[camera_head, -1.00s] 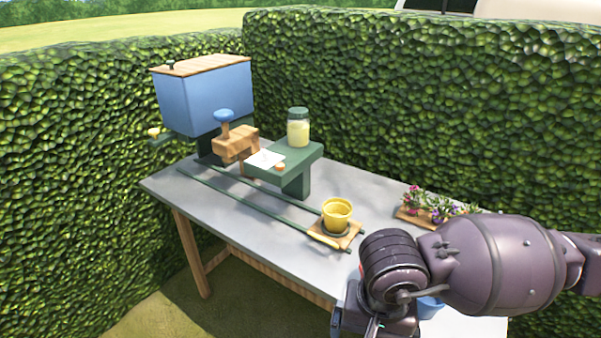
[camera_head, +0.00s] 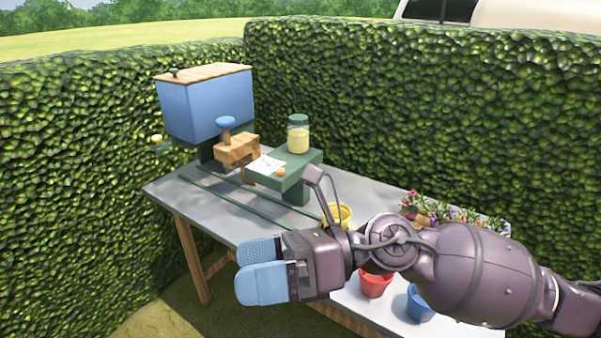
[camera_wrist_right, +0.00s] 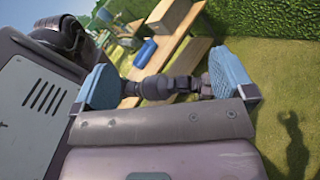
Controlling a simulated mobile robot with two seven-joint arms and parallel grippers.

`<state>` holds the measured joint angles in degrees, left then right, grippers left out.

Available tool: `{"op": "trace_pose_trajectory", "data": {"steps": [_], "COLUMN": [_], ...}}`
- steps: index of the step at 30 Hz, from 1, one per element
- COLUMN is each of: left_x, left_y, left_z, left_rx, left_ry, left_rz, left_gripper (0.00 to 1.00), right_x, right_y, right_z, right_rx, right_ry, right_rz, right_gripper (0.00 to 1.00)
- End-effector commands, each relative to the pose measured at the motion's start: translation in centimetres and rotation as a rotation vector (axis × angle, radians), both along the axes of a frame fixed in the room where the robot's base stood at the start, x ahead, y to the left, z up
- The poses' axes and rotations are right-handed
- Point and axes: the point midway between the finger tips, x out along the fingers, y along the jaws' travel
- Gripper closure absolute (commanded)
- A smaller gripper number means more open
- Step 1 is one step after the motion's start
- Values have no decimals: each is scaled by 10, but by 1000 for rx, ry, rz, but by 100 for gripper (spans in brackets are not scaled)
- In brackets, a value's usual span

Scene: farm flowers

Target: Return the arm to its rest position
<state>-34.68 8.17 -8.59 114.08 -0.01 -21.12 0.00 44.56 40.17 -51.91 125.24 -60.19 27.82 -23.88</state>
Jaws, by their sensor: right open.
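My right gripper (camera_head: 262,272), with light blue finger pads, is held in front of the table's near edge in the head view. In the right wrist view the two blue pads of the right gripper (camera_wrist_right: 158,85) are wide apart with nothing held between them. My right arm comes in from the right and crosses over the table's right part. It hides part of the yellow pot (camera_head: 341,211). My left gripper is not in the head view.
The grey table (camera_head: 215,212) holds a blue hopper (camera_head: 208,105), a wooden block with a blue knob (camera_head: 226,122), a jar (camera_head: 298,135) on a green stand, a red pot (camera_head: 375,284), a blue pot (camera_head: 420,303) and flowers (camera_head: 440,211). Hedges stand behind and left.

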Motion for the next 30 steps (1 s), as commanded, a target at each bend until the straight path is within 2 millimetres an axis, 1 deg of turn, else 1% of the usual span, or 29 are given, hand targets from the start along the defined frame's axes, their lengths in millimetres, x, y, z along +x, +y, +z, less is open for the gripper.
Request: {"op": "trace_pose_trajectory", "data": {"steps": [1,2,3,5,6,7,9,11,12,14,15,17,18,19,22,24,26,27,29,30], "left_x": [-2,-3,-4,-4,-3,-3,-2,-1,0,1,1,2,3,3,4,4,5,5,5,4], "left_y": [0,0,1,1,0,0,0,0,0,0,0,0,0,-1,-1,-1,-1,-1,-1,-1], "left_z": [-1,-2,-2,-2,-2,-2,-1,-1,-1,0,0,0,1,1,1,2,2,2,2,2], "left_rx": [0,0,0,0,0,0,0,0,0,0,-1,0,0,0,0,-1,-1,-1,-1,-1], "left_ry": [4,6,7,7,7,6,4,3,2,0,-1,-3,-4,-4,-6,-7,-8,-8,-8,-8], "left_rz": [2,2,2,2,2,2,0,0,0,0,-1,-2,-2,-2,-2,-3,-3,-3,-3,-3], "left_gripper": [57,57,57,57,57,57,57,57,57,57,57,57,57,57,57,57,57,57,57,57], "right_x": [16,27,43,66,81,92,115,132,141,153,158,163,164,164,156,145,132,123,106,95], "right_y": [-2,-4,-10,-22,-31,-39,-59,-78,-91,-111,-125,-145,-158,-168,-200,-220,-237,-247,-262,-271], "right_z": [10,16,21,23,21,18,6,-10,-23,-46,-62,-88,-107,-121,-169,-202,-228,-245,-268,-282], "right_rx": [89,142,212,307,369,415,517,599,654,733,784,860,910,947,1065,1144,1207,1248,1308,1349], "right_ry": [172,277,416,612,738,828,1029,1192,1295,1443,1536,1668,1751,1809,1985,2088,2162,2203,2255,2285], "right_rz": [-74,-116,-171,-248,-295,-327,-403,-462,-500,-555,-589,-641,-674,-697,-773,-824,-868,-892,-926,-947], "right_gripper": [0,0,0,0,0,0,0,0,0,0,0,0,0,0,0,0,0,0,0,0]}}
